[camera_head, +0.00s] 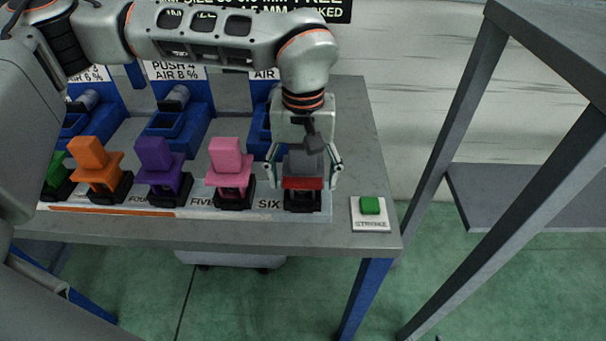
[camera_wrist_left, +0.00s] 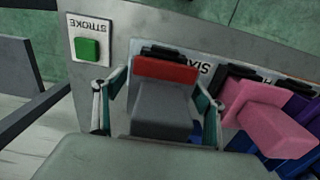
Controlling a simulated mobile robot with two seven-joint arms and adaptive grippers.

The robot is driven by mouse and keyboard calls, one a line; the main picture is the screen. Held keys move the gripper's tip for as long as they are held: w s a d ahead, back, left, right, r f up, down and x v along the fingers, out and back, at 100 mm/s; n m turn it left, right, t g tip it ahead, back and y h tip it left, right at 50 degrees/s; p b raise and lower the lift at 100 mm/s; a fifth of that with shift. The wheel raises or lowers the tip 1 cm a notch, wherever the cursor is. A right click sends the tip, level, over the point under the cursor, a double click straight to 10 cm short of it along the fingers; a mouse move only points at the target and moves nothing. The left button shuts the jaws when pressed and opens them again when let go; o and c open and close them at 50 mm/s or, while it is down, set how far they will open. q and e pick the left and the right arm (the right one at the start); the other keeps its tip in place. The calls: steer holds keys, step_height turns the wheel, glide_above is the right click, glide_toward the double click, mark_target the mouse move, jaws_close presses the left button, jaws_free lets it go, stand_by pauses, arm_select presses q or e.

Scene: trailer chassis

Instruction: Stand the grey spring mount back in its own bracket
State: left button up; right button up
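The grey spring mount (camera_head: 303,165) stands upright at the right end of the row, by the label SIX. A red plate (camera_head: 303,183) shows at its lower part, above a black bracket (camera_head: 302,202). I cannot tell how far down it sits in the bracket. My left gripper (camera_head: 304,184) points down over the mount, its fingers on either side with narrow gaps. In the left wrist view the grey block (camera_wrist_left: 163,108) and the red plate (camera_wrist_left: 166,69) show between the fingers. My right gripper is not in view.
Pink (camera_head: 230,162), purple (camera_head: 161,163) and orange (camera_head: 97,164) mounts stand in brackets to the left, with a green one partly hidden. A green STROKE button (camera_head: 370,205) is at the right. Blue fixtures (camera_head: 178,125) stand behind. A grey frame (camera_head: 455,130) rises at right.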

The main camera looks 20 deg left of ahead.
arm_select(q)
step_height(320, 180, up, 12)
steer(key=shift+r+p, duration=0.2)
steer(key=shift+p, duration=0.3)
stand_by(0.5)
